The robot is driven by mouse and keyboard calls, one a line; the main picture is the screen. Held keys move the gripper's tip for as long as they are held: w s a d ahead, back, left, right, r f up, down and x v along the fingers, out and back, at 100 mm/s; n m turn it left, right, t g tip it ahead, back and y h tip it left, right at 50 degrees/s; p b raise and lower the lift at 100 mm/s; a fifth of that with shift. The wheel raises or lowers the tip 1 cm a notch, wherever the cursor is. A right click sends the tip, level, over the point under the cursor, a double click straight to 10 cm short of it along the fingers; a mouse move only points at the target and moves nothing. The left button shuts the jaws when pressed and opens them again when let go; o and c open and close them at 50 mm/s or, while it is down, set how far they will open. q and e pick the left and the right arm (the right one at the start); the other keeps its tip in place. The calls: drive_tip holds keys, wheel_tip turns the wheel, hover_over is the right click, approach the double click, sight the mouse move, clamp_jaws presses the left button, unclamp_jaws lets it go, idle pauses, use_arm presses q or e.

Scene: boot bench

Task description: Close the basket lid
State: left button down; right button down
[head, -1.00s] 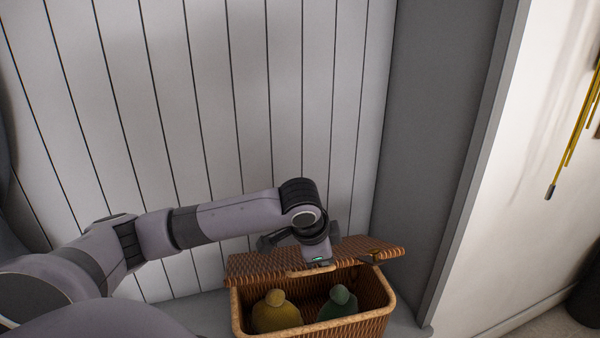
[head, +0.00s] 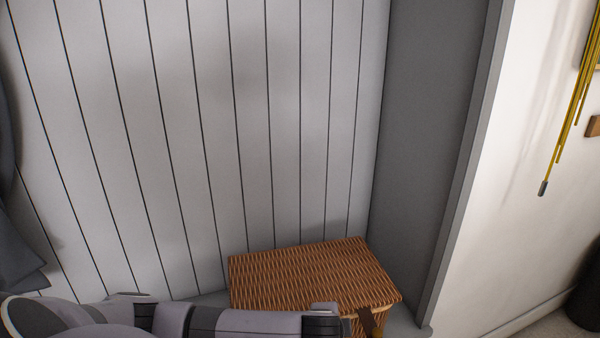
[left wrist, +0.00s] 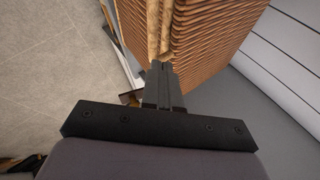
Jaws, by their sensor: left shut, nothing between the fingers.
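The wicker basket stands on the grey bench, and its brown woven lid (head: 310,278) lies down over the top, hiding the inside. In the left wrist view, the basket's woven side (left wrist: 210,35) and pale rim (left wrist: 158,28) are close ahead. My left gripper (left wrist: 160,68) is shut and empty, its fingertips at the rim; I cannot tell whether they touch it. My right gripper is in neither view.
A white panelled wall (head: 210,150) stands behind the basket, and a grey side panel (head: 425,140) stands to its right. The grey bench top (head: 210,298) is bare left of the basket. Yellow rods (head: 565,130) hang at the far right.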

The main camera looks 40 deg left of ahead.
use_arm(q)
wheel_tip(320, 180, down, 2)
drive_tip(key=shift+s+d+f, duration=0.1)
drive_tip(key=shift+s+d, duration=0.05)
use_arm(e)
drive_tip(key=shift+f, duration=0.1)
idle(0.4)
